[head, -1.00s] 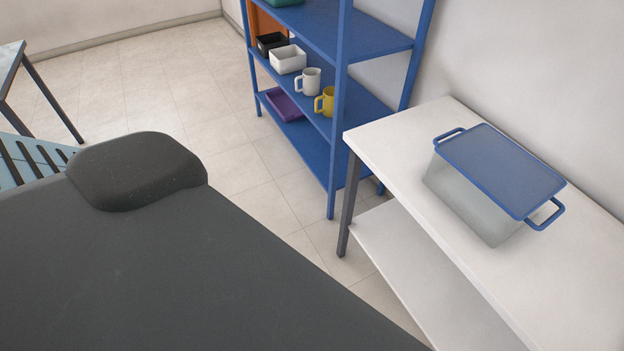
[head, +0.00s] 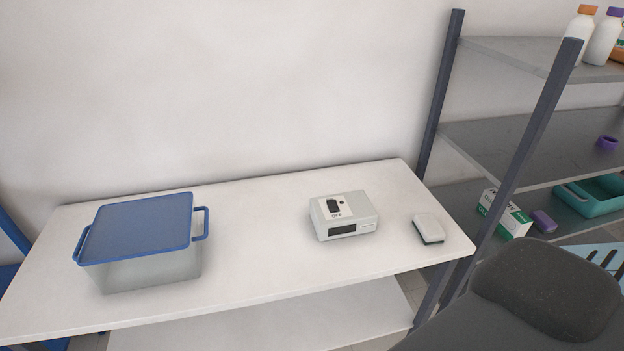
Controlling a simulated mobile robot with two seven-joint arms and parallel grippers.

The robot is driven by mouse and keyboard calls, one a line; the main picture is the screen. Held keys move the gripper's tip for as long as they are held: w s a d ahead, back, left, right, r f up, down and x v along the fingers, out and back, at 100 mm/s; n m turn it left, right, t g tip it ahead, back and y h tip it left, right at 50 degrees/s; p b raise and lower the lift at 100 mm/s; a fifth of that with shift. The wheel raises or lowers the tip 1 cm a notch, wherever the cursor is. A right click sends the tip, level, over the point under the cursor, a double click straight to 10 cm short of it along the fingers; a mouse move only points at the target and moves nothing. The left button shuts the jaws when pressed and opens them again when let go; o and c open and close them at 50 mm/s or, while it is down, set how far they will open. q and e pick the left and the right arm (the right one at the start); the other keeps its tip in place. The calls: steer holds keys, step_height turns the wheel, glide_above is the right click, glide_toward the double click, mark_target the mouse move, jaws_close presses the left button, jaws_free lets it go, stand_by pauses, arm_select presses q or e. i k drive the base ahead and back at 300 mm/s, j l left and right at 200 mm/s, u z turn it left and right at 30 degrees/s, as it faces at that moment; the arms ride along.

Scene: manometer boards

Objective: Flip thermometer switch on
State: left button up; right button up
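A small light-grey box device (head: 368,226), which looks like the thermometer, sits on the white table right of its middle. It has a dark display window (head: 342,229) on its front. A black switch (head: 333,205) sits on a white plate on its top, with small lettering beside it. The lettering seems to read OFF, but it is too small to be sure. Neither of my grippers is in view.
A clear box with a blue lid (head: 135,225) stands on the left of the white table (head: 260,262). A small white-and-dark block (head: 429,227) lies right of the device. A grey shelf rack (head: 510,145) with bottles, a carton and a teal tray stands at the right. The table between box and device is clear.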

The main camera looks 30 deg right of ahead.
mark_target(333, 205)
steer(key=z, duration=1.15)
